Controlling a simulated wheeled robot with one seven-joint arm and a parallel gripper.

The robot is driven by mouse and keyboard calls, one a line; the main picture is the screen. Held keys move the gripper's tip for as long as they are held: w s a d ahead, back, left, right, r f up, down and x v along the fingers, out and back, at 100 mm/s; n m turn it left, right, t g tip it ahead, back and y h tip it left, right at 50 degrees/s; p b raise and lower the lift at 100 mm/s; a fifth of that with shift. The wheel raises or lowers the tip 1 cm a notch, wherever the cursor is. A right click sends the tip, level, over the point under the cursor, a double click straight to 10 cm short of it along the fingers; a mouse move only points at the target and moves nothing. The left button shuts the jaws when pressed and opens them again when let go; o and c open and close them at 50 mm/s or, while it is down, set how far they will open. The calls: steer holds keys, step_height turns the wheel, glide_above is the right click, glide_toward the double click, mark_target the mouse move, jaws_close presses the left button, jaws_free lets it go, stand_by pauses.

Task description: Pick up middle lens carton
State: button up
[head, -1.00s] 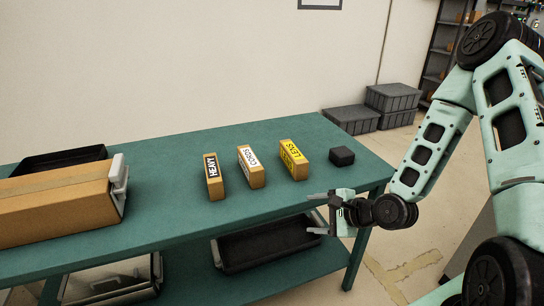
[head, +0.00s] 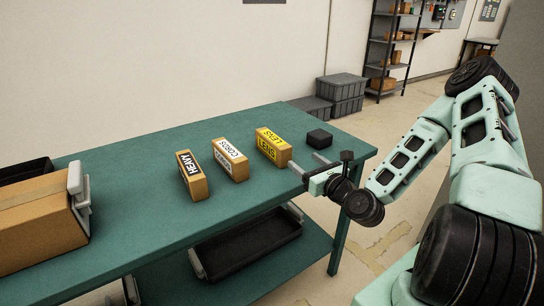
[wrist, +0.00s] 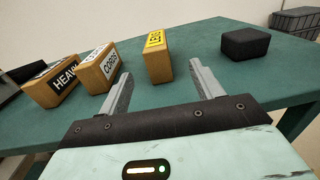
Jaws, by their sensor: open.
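The lens carton (head: 274,148), tan with a yellow label, stands upright at the right end of a row of three labelled cartons on the green table. The middle one of that row is the cords carton (head: 229,161), with a white label. My gripper (head: 305,163) is open and empty at the table's near right edge, just right of and nearer than the lens carton. In the wrist view, the lens carton (wrist: 158,62) shows ahead, between and beyond the two fingertips (wrist: 160,73), apart from them. The cords carton (wrist: 100,68) lies beyond the left finger.
The heavy carton (head: 193,177) stands left of the cords carton. A small black box (head: 319,138) sits right of the lens carton, beyond my gripper. A large brown box (head: 35,213) is at the table's left. A black tray (head: 248,245) rests on the shelf below.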

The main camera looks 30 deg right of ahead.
steer(key=b, duration=0.1)
glide_toward(280, 143)
steer(key=w, duration=0.3)
steer(key=shift+w+d+f, duration=0.25)
steer(key=shift+w+d, duration=0.15)
steer(key=shift+w+a+f, duration=0.1)
steer(key=shift+w+a, duration=0.05)
steer(key=shift+w, duration=1.35)
steer(key=shift+w+a+f, duration=0.1)
steer(key=shift+w+a, duration=0.05)
steer(key=shift+w, duration=1.4)
steer(key=c, duration=1.1)
